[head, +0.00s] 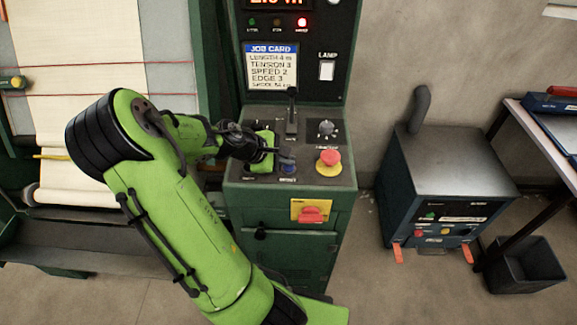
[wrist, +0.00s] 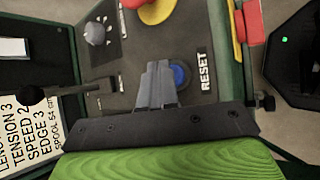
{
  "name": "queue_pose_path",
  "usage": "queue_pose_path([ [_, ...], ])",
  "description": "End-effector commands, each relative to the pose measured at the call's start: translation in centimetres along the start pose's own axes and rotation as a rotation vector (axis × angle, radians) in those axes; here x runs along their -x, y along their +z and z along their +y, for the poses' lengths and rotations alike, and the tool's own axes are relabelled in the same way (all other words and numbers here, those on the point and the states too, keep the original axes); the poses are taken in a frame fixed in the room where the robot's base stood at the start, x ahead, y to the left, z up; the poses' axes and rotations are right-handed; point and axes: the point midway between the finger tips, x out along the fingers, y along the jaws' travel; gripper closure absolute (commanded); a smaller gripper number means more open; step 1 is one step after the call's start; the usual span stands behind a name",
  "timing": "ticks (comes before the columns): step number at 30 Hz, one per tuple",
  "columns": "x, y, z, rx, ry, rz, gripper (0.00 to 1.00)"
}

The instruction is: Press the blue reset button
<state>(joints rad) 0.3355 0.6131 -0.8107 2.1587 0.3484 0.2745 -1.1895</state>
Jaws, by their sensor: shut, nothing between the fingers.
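The blue reset button (head: 288,169) sits on the slanted top of the green control console, left of a red mushroom button. In the wrist view the blue button (wrist: 180,75) shows right beside my fingertips, with the word RESET printed next to it. My gripper (head: 272,152) is over the left part of the console top, its fingers shut and empty. In the wrist view the shut gripper (wrist: 160,80) overlaps the edge of the button; I cannot tell whether it touches it.
The red mushroom button (head: 328,163) has a yellow base. A black lever (head: 291,115) and a grey knob (head: 326,128) stand behind. A red switch on a yellow plate (head: 311,211) is on the console front. A job card (head: 272,66) and lamp switch (head: 326,70) are above.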

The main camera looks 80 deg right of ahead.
Motion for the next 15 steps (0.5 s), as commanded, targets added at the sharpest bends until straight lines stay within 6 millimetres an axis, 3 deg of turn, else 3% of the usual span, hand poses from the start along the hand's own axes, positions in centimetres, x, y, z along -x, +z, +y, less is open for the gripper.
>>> queue_pose_path([
  [15, -0.44, -0.31, -0.33, 0.001, -0.001, 0.000, 1.00],
])
